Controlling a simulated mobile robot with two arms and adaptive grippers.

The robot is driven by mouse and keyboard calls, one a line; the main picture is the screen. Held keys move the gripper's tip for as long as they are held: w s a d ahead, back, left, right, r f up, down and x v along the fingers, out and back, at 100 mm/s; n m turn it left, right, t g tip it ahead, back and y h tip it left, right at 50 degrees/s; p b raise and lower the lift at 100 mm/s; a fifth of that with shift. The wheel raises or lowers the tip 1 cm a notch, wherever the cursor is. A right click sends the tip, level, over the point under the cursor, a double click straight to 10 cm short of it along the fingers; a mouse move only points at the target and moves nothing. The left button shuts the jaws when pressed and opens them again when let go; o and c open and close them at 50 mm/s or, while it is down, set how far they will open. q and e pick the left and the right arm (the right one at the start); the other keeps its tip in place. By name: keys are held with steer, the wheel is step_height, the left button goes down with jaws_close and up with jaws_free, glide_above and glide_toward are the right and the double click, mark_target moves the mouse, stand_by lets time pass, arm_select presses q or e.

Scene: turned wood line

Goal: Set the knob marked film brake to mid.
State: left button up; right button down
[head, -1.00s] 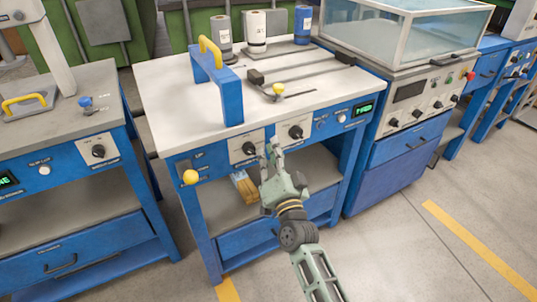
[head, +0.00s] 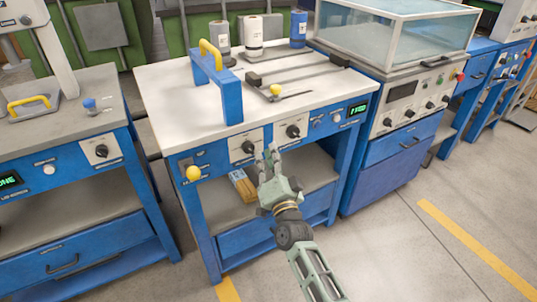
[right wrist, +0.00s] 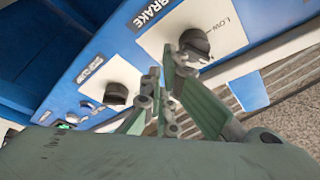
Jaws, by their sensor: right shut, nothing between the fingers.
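The film brake knob (head: 248,147) is a dark knob on a white plate, the left of two such knobs on the middle bench's blue front. In the right wrist view this knob (right wrist: 194,44) sits near a label ending in BRAKE; the word LOW shows on its plate. Its full setting is unclear. My right gripper (head: 271,154) is shut and empty, just right of and below the knob. In the wrist view its fingertips (right wrist: 163,85) are close to the knob and partly overlap it; contact cannot be told. My left gripper is out of view.
A second dark knob (head: 293,131) sits to the right on the same front, with a green display (head: 357,109) farther right. A yellow ball handle (head: 193,173) sticks out at the left. A blue frame with yellow handle (head: 215,75) stands on the benchtop.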

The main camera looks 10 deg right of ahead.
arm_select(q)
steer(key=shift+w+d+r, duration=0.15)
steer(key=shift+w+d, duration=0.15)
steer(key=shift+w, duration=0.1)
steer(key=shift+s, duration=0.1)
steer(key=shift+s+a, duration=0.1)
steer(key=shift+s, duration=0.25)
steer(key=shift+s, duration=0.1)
